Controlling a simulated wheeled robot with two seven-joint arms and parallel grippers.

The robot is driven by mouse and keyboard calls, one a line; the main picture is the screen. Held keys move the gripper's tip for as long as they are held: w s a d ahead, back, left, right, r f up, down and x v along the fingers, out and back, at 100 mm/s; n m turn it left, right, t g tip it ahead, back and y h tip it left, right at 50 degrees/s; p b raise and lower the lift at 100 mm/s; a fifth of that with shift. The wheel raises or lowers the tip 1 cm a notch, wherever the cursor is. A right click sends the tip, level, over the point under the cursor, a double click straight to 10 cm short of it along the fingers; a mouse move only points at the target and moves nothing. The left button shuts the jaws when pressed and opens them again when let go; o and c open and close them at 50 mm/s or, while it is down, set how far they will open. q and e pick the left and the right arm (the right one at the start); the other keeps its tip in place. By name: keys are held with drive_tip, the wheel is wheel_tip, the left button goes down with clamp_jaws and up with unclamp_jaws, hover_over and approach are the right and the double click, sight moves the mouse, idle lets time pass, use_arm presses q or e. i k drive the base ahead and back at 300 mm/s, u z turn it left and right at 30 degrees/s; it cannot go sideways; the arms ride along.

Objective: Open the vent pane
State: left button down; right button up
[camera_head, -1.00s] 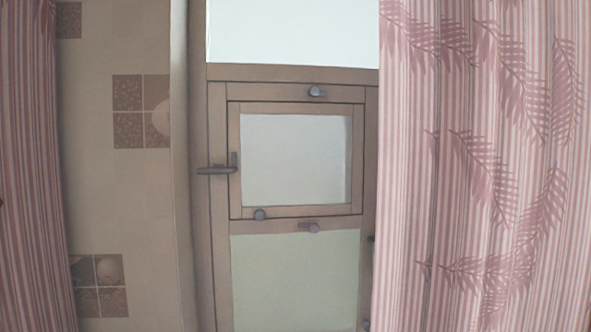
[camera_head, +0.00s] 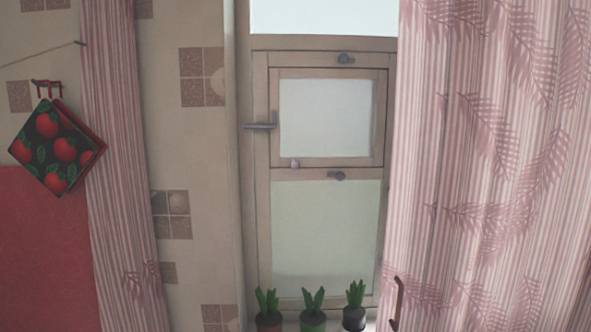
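The vent pane (camera_head: 326,118) is a small pale-glazed pane in a brown wooden frame, in the upper part of the window. It sits flush in its frame and looks closed. Neither of my grippers is in view.
Three potted plants (camera_head: 312,310) stand along the bottom below the window. Pink striped curtains hang at the right (camera_head: 480,170) and left (camera_head: 118,150). Potholders with tomatoes (camera_head: 57,150) hang on hooks at the left. A brown hooked thing (camera_head: 398,302) shows at lower right.

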sight(327, 117)
drive_tip(key=u, duration=1.1)
drive_tip(key=i, duration=0.7)
drive_tip(key=z, duration=0.55)
